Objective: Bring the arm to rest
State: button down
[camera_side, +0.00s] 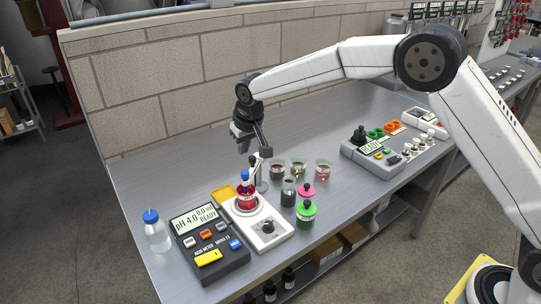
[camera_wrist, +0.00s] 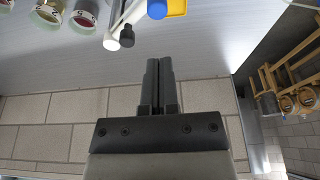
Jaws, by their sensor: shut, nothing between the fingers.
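My gripper (camera_side: 241,145) hangs over the back part of the steel bench (camera_side: 325,131), near the block wall, with its fingers pointing down. In the wrist view its two dark fingers (camera_wrist: 159,64) are together with nothing between them. The fingertips are apart from the electrode stand and the glassware. The white arm of the electrode stand (camera_side: 257,160) is just in front of the gripper in the side view; its end also shows at the top of the wrist view (camera_wrist: 113,38).
A stirrer plate (camera_side: 267,227) carries a beaker of red liquid (camera_side: 246,201). An acid meter (camera_side: 207,238) and a blue-capped bottle (camera_side: 156,231) stand at left. Several beakers (camera_side: 298,168) stand right of the gripper. A second instrument (camera_side: 371,152) is farther right. The block wall (camera_side: 190,82) rises close behind.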

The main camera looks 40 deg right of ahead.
dwell(0.3)
jog(key=s+d+f, duration=0.1)
jog(key=s+d, duration=0.3)
jog(key=s, duration=0.6)
jog(key=s+d+f, duration=0.1)
jog(key=s+d, duration=0.3)
jog(key=s, duration=0.7)
jog(key=s+d+f, duration=0.1)
jog(key=s+d, duration=0.4)
jog(key=s, duration=0.5)
jog(key=shift+s+g, duration=0.25)
jog(key=shift+g, duration=0.15)
